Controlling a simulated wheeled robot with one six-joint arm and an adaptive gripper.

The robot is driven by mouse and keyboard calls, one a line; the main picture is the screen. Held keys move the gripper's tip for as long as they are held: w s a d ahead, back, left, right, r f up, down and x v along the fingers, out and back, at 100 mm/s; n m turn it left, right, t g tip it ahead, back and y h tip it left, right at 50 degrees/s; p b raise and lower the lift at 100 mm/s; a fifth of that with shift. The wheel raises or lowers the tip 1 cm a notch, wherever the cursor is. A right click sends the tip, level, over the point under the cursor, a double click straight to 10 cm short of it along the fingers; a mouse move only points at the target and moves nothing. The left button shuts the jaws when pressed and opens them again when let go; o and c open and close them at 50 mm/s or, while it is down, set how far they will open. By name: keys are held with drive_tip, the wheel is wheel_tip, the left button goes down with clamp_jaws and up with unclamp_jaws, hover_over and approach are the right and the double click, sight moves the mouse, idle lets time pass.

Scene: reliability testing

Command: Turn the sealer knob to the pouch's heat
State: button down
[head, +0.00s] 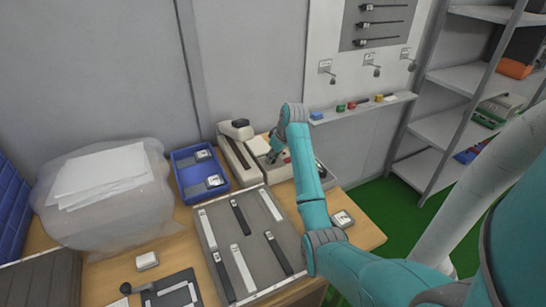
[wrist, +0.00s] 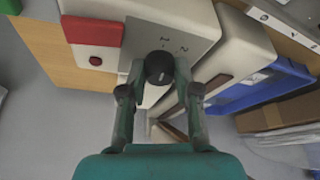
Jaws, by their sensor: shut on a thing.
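The sealer (head: 237,160) is a cream and grey machine at the back of the wooden table. In the wrist view its grey dial plate (wrist: 196,28) carries the marks 1 and 2, with a red part and a red button (wrist: 95,61) beside it. The black round knob (wrist: 160,68) sits between my fingertips. My gripper (wrist: 159,74) is shut on the knob; in the head view my gripper (head: 276,156) is at the sealer, partly hidden by my arm. The knob's pointer direction is not clear. Which item is the pouch, and any heat label, cannot be told.
A blue tray (head: 181,173) with small packets stands left of the sealer. A grey tray (head: 222,246) with several black and white strips lies in front. A clear bag of white sheets (head: 105,185) is at left. A small item (head: 342,219) lies on the right corner.

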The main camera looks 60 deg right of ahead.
drive_tip(key=shift+m, duration=0.3)
drive_tip(key=m+h, duration=0.1)
drive_tip(key=m, duration=0.2)
drive_tip(key=shift+a+m+h, duration=0.15)
drive_tip(key=shift+m+h, duration=0.15)
drive_tip(key=m+g, duration=0.1)
drive_tip(key=m, duration=0.1)
drive_tip(key=m+g+h, duration=0.1)
drive_tip(key=m, duration=0.2)
drive_tip(key=shift+w, duration=0.1)
drive_tip(key=shift+m, duration=0.3)
drive_tip(key=c, duration=0.8)
unclamp_jaws()
